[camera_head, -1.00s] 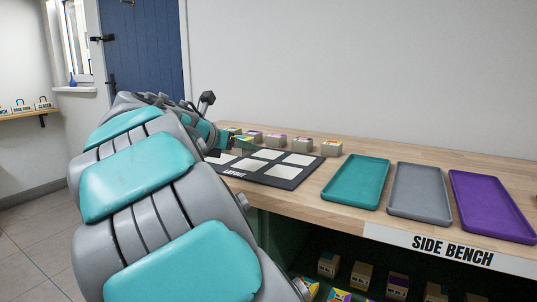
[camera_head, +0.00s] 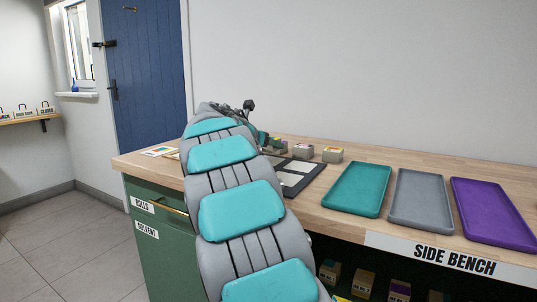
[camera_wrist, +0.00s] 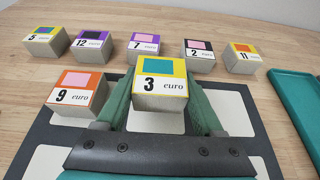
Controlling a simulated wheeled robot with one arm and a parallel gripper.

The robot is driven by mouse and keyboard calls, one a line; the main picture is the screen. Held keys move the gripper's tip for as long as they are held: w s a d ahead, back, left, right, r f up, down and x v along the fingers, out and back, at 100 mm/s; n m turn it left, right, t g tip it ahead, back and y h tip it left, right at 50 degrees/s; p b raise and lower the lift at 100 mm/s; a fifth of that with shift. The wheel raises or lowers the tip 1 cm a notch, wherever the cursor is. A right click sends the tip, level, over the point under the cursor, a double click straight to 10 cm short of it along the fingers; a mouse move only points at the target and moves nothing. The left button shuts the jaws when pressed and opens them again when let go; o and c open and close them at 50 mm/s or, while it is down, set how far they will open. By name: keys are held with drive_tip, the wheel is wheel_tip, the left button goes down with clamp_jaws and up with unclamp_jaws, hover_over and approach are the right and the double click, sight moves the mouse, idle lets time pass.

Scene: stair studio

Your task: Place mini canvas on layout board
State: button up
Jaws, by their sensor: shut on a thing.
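My gripper (camera_wrist: 161,108) is shut on a yellow mini canvas (camera_wrist: 161,82), a small block with a teal patch marked "3 euro". It is held over the dark layout board (camera_wrist: 258,150) with pale cells; whether it touches the board is unclear. An orange mini canvas (camera_wrist: 78,91) marked "9 euro" sits at the board's left side in the wrist view. In the head view my arm hides most of the layout board (camera_head: 318,176) and the held canvas.
Several mini canvases stand behind the board, including a black one marked 2 (camera_wrist: 188,57) and a yellow one marked 11 (camera_wrist: 243,58). Teal (camera_head: 356,189), grey (camera_head: 420,200) and purple (camera_head: 492,211) trays lie to the right on the bench (camera_head: 400,168). A wall stands behind.

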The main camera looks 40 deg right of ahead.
drive_tip(key=shift+f, duration=1.55)
drive_tip(key=shift+f, duration=0.1)
drive_tip(key=o, duration=1.3)
drive_tip(key=shift+o, duration=0.2)
drive_tip(key=shift+s+a+r, duration=0.1)
drive_tip(key=shift+a+r, duration=0.2)
drive_tip(key=shift+a, duration=0.05)
drive_tip(key=v, duration=1.1)
drive_tip(key=shift+s+a, duration=0.1)
